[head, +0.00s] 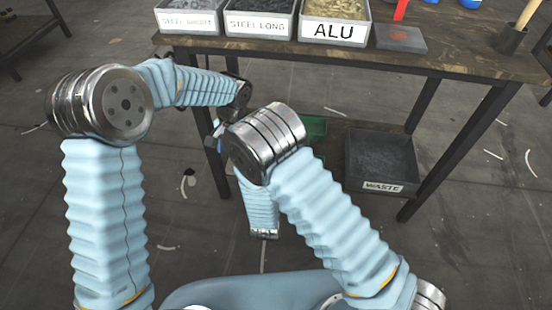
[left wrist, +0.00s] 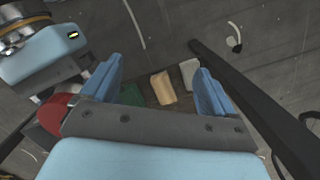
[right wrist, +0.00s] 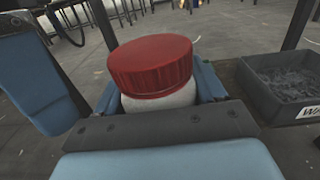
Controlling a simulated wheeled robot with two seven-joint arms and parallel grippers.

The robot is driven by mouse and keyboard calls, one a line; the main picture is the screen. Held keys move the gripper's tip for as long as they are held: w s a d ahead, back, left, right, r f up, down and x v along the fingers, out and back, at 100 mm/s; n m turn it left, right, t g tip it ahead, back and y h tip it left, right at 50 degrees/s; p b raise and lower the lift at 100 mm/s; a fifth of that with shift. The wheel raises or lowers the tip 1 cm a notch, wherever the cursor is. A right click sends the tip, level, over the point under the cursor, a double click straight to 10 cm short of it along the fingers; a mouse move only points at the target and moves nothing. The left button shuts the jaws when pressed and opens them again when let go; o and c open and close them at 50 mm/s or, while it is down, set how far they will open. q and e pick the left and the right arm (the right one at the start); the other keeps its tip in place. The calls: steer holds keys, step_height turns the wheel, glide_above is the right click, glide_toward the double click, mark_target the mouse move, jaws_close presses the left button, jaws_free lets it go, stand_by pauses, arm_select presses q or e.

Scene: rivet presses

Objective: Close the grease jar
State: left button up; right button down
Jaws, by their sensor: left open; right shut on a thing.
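The grease jar (right wrist: 165,101) is white and shows in the right wrist view with a wide red ribbed lid (right wrist: 152,66) on top. How tightly the lid sits cannot be told. My right gripper (right wrist: 160,93) is shut on the jar's body below the lid. In the left wrist view part of a red lid (left wrist: 56,112) shows at the left, beside my left gripper. My left gripper (left wrist: 157,86) is open, with nothing between its blue fingers. In the head view the jar is hidden behind my arms.
A workbench (head: 450,62) stands ahead with bins for short steel (head: 188,20), long steel (head: 258,22) and ALU (head: 334,30). A dark table leg (left wrist: 255,100) passes right of my left gripper.

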arm_select(q)
steer(key=s+a+f+n+h, duration=0.1)
steer(key=s+f+n+h, duration=0.1)
steer(key=s+f, duration=0.45)
steer(key=s+a+f+n+h, duration=0.15)
steer(key=s+f, duration=0.25)
steer(key=f, duration=0.5)
steer(key=s+f+n+h, duration=0.1)
steer(key=s+f+n, duration=0.1)
steer(key=s, duration=0.3)
steer(key=s+a+f+n+t, duration=0.1)
steer(key=s+f+n, duration=0.2)
steer(key=s+n, duration=0.2)
steer(key=shift+s+h, duration=0.35)
steer(key=shift+a, duration=0.1)
arm_select(e)
steer(key=s+d+r+m+g+h, duration=0.1)
steer(key=d+h, duration=0.1)
steer(key=d, duration=0.6)
steer(key=s+d+r+m+h, duration=0.1)
steer(key=d+m+h, duration=0.1)
steer(key=d, duration=0.5)
steer(key=shift+d+g+h, duration=0.4)
steer(key=shift+h, duration=0.3)
